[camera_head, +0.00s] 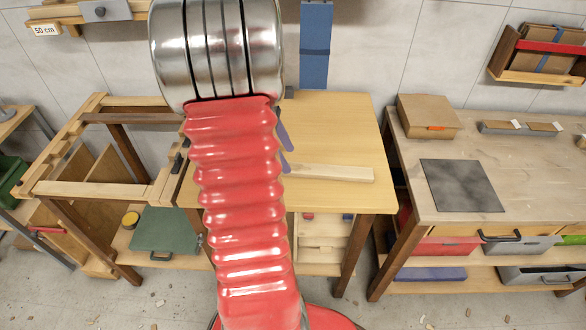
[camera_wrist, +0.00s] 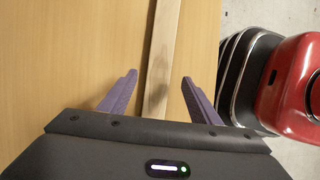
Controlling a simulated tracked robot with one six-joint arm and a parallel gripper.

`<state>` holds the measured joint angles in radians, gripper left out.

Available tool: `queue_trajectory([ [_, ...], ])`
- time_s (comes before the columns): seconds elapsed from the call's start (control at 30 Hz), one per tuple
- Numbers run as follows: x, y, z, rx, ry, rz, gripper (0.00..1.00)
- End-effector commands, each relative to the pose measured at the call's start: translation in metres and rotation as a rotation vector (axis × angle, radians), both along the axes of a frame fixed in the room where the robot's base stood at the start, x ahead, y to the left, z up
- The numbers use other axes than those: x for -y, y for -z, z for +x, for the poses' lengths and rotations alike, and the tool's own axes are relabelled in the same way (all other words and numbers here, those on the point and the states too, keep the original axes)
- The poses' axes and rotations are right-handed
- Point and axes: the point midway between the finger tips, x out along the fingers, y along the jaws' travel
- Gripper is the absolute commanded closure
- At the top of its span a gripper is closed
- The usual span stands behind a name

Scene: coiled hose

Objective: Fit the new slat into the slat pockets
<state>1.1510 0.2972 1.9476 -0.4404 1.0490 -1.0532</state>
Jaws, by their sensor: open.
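The new slat (camera_head: 330,172), a pale narrow wooden strip, lies flat on the right-hand wooden top; its left part is hidden behind my red ribbed arm. My gripper (camera_head: 287,160) is low over the slat, largely hidden by the arm. In the wrist view the slat (camera_wrist: 163,55) runs lengthwise between the two purple fingers of my gripper (camera_wrist: 159,78). The fingers are open, with a gap on each side. The open wooden frame (camera_head: 92,188) on the left has notched side rails, which look like the slat pockets. One dark crosspiece (camera_head: 130,118) spans its far end.
The wooden top (camera_head: 345,125) adjoins the frame and is mostly clear. A separate workbench (camera_head: 400,160) on the right holds a cardboard box (camera_head: 428,115) and a dark square plate (camera_head: 460,186). A green case (camera_head: 166,230) sits beneath the frame. Small scraps litter the floor.

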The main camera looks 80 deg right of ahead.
Motion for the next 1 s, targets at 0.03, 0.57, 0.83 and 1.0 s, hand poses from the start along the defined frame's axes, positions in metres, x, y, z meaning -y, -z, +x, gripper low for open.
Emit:
queue_trajectory([
  [0.03, 0.0, 0.007, -0.002, -0.001, 0.001, 0.003, 0.43],
  [0.57, 0.004, 0.04, -0.014, 0.0, 0.0, 0.0, 0.43],
  [0.83, 0.004, 0.04, -0.013, 0.0, -0.001, 0.0, 0.43],
  [1.0, 0.004, 0.039, -0.013, 0.0, -0.001, 0.0, 0.5],
])
